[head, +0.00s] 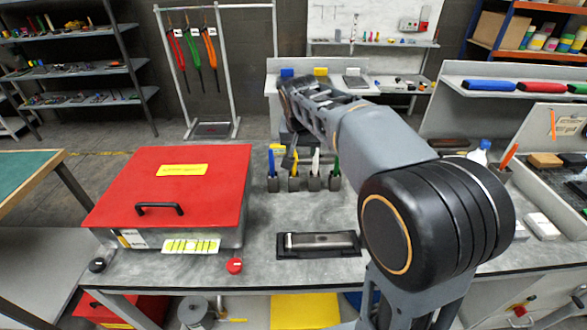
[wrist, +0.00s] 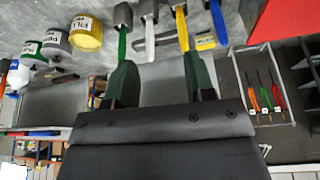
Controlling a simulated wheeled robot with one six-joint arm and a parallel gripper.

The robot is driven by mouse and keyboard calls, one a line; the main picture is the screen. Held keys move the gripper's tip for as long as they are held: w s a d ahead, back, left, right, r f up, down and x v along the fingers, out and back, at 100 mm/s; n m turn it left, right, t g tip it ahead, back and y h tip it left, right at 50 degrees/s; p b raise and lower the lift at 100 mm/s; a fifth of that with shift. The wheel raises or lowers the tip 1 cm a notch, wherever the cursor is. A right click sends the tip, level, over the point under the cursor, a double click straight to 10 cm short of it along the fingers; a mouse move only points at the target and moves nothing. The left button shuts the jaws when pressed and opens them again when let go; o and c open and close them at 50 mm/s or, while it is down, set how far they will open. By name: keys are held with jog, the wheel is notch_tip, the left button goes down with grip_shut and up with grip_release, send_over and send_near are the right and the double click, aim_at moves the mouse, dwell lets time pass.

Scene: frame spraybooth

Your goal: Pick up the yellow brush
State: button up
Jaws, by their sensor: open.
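The yellow brush (wrist: 181,28) stands in a small grey holder in a row with a blue brush (wrist: 217,22), a white one (wrist: 150,38) and a green one (wrist: 122,38). In the wrist view its handle points toward my gripper (wrist: 161,72), whose two dark green fingers are spread apart with nothing between them. The yellow handle lies nearer the right finger. In the head view the yellow brush (head: 295,166) is second from the left, partly hidden by my gripper (head: 289,155), which hangs over the row. I cannot tell whether they touch.
A red-lidded case (head: 190,200) fills the bench's left side. A dark tray with a metal bar (head: 318,241) lies in front of the brushes. Several labelled tins (wrist: 86,35) stand beside the row in the wrist view. The bench between case and tray is clear.

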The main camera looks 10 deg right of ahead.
jog(key=m, duration=0.2)
send_near(294, 155)
jog(key=shift+h, duration=0.3)
jog(key=shift+w+a+p+x, duration=0.15)
jog(key=shift+p+x, duration=0.4)
jog(key=shift+x, duration=1.4)
jog(key=shift+w+p+x, duration=0.15)
jog(key=shift+p+x, duration=0.45)
jog(key=shift+x, duration=1.35)
jog(key=shift+w+a+p+x, duration=0.15)
jog(key=shift+p+x, duration=0.4)
jog(key=shift+x, duration=1.35)
jog(key=shift+d+r, duration=0.1)
grip_shut()
